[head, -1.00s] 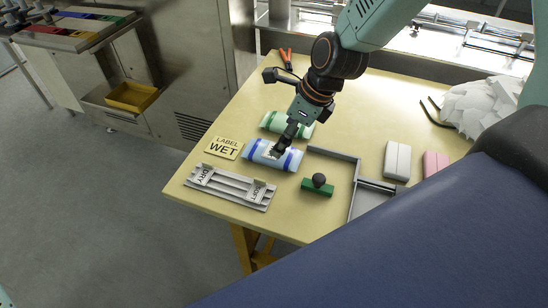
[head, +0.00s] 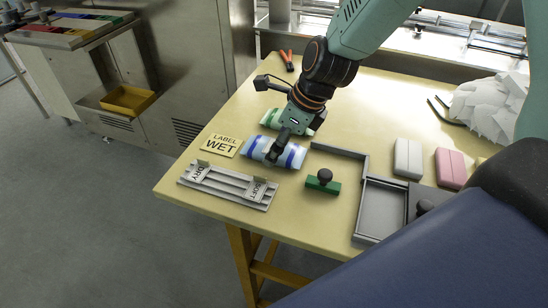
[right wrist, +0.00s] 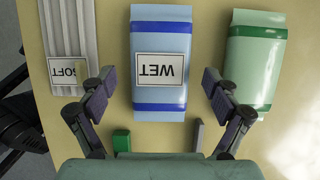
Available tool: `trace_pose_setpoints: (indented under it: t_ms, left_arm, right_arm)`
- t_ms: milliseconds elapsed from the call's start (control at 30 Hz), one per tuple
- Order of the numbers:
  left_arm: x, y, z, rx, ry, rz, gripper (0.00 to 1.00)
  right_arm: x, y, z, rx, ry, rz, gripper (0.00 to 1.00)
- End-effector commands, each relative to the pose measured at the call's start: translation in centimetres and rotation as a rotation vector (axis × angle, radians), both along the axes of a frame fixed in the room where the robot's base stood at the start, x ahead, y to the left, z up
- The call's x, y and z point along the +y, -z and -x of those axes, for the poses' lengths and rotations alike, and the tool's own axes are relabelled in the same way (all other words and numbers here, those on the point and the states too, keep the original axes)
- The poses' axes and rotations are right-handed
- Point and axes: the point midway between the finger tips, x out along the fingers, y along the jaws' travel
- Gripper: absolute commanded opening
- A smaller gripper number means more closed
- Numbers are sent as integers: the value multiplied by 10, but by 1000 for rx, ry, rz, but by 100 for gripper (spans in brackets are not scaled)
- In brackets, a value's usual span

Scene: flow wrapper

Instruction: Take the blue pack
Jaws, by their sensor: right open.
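The blue pack (head: 262,152) lies on the table, pale blue with darker blue bands. In the right wrist view the blue pack (right wrist: 161,42) shows a white label reading WET, upside down. My right gripper (head: 276,157) is over the pack in the head view. In the right wrist view my right gripper (right wrist: 158,88) is open, with one finger on each side of the pack's near end and visible gaps to it. Whether the fingers reach down to the pack's height is hard to tell. My left gripper is not in view.
A green pack (right wrist: 255,60) lies close to the right of the blue one in the wrist view. White (head: 408,158) and pink (head: 450,167) packs lie right.

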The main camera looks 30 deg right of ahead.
Motion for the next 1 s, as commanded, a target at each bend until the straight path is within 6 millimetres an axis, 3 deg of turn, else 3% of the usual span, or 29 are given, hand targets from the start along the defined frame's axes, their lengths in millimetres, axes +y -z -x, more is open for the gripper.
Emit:
trace_pose_setpoints:
  t_ms: [100, 433, 900, 1000]
  left_arm:
    - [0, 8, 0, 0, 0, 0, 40]
    - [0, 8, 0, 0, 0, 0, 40]
    - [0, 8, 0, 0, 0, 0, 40]
    - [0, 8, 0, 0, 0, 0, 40]
  right_arm:
    - [1, 6, -2, -1, 1, 0, 89]
    - [2, 5, -2, -1, 0, 0, 88]
    - [2, 6, -2, -1, 0, -1, 48]
    - [2, 6, -2, 0, 1, -1, 46]
